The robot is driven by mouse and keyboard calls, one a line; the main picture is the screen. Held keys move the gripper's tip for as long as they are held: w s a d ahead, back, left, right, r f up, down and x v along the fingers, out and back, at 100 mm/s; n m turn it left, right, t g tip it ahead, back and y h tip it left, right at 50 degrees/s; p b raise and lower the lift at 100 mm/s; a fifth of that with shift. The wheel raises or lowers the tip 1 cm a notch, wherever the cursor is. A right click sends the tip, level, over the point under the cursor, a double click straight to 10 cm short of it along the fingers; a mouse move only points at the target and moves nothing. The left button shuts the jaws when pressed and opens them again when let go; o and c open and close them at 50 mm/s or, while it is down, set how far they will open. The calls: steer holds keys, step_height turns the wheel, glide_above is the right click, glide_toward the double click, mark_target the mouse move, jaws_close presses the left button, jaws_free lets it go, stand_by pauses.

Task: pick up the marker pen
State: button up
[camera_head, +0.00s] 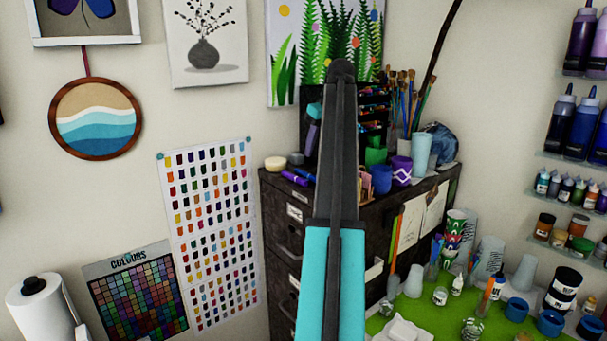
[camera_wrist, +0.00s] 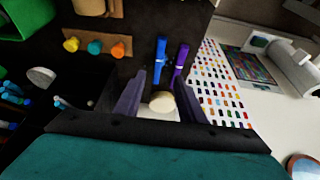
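Two marker pens lie side by side on top of the dark cabinet, near its left front corner: a blue one (camera_wrist: 160,62) and a purple one (camera_wrist: 180,62). In the head view the purple pen (camera_head: 293,178) shows in front, with the blue one close behind it. My gripper (camera_wrist: 160,97) is open and empty in the wrist view. Its two fingers stand apart, and both pens lie just beyond the fingertips. A cream round disc (camera_wrist: 162,102) shows between the fingers. In the head view my arm hides much of the gripper.
Purple cups (camera_head: 401,171), a light blue cup (camera_head: 420,152) and brushes stand on the cabinet to the right. A colour chart (camera_head: 208,235) hangs on the wall to the left. A green work surface (camera_head: 430,320) lies lower right.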

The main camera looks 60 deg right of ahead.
steer(key=p, duration=0.1)
glide_above(308, 174)
steer(key=s+a, duration=0.1)
steer(key=s, duration=0.1)
steer(key=shift+s+f, duration=0.2)
steer(key=shift+f, duration=2)
steer(key=shift+p, duration=0.3)
steer(key=shift+p+x, duration=1)
steer(key=shift+x, duration=0.1)
steer(key=shift+p+x, duration=0.6)
steer(key=shift+x, duration=0.85)
steer(key=shift+d, duration=0.15)
jaws_close()
